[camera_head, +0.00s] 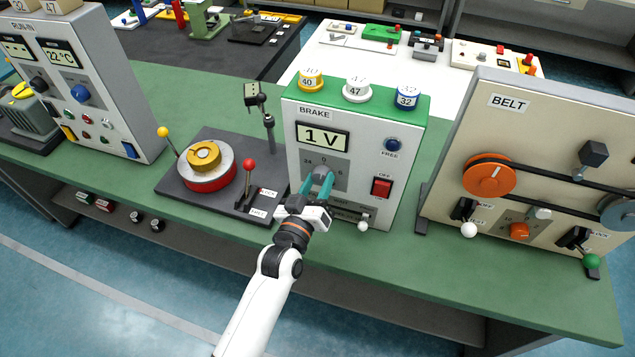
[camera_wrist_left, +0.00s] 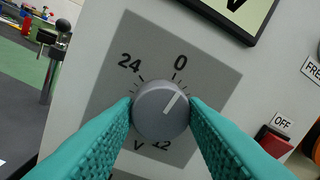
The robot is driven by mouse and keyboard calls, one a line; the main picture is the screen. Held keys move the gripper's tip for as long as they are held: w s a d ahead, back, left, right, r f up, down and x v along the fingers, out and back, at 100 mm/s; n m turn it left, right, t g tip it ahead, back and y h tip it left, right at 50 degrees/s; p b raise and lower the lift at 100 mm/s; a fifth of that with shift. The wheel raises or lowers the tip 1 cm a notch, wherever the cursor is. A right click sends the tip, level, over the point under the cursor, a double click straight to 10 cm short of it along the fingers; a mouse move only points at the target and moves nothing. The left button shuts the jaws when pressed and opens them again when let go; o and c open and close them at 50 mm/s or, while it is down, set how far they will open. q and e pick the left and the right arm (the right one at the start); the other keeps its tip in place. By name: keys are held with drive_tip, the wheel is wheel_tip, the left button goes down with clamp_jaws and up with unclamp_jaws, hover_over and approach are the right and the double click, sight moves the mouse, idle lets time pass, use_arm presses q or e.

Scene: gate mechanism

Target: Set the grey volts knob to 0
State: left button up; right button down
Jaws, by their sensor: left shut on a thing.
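The grey volts knob (camera_wrist_left: 161,110) sits on a darker grey dial plate on the front of the BRAKE box (camera_head: 362,140). Its white pointer line aims up and right in the wrist view, a little clockwise of the 0 mark. The labels 24, 0 and 12 show around it. The display (camera_head: 322,137) reads 1 V. My left gripper (camera_head: 319,184) is at the dial with its teal fingers shut on the knob, one on each side, as the left wrist view (camera_wrist_left: 161,118) shows. My right gripper is not in view.
A red switch (camera_head: 381,187) marked OFF and a blue FREE button (camera_head: 393,144) are right of the dial. A red-knobbed lever (camera_head: 248,165) stands left of the box. The BELT panel (camera_head: 545,150) is further right. Green table top is free in front.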

use_arm(q)
drive_tip(key=shift+f+n, duration=0.1)
drive_tip(key=shift+n, duration=0.5)
drive_tip(key=o, duration=1)
drive_tip(key=shift+c, duration=0.2)
drive_tip(key=b+v, duration=0.3)
drive_tip(key=v, duration=0.9)
